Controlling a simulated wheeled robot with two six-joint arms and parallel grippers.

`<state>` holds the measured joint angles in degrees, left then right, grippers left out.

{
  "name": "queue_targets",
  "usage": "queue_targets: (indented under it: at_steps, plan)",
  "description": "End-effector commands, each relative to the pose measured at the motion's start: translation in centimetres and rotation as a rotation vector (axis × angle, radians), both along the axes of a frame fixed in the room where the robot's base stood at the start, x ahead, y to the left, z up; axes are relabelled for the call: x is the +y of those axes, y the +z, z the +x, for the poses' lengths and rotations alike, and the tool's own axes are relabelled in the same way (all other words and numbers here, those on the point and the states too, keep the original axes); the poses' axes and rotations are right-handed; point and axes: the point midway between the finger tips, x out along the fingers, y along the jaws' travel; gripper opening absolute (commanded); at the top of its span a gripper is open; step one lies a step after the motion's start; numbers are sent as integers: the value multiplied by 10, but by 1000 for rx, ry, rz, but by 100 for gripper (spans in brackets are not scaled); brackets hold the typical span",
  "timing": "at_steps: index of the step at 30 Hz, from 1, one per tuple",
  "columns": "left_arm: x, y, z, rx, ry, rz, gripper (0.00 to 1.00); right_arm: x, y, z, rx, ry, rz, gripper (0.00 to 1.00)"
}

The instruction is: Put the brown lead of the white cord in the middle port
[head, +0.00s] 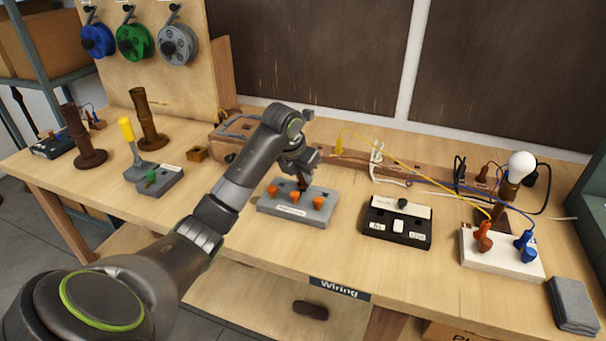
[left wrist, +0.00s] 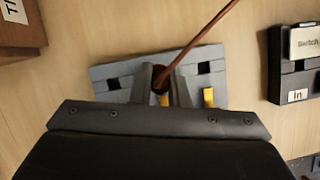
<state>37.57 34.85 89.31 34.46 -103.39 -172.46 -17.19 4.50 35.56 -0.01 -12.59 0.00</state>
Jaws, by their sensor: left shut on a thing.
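My left gripper (head: 303,181) is above the middle of the grey terminal block (head: 290,211), which has orange levers. In the left wrist view the gripper (left wrist: 162,84) is shut on the brown lead (left wrist: 205,38), which runs off to the upper right. The block (left wrist: 128,95) shows a dark square port on each side of the fingers. The fingers and the lead's end cover the middle of the block, so I cannot tell whether the tip is inside the middle port. A white cord (head: 377,160) lies bundled behind the block. My right gripper is not in view.
A black switch box (head: 397,222) stands right of the block. A wooden box (head: 230,130) stands behind the arm. The table front is clear.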

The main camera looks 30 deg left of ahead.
Motion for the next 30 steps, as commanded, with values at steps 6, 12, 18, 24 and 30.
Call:
queue_targets:
  at_steps: [6,12,18,24,30]
  plan:
    - [0,-4,0,0,0,0,0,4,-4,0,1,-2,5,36]
    - [0,-3,0,0,0,0,0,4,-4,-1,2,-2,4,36]
    - [0,-3,0,0,0,0,0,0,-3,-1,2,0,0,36]
    - [0,-4,0,0,0,0,0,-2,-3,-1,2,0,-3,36]
    - [0,-4,0,0,0,0,0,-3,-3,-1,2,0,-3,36]
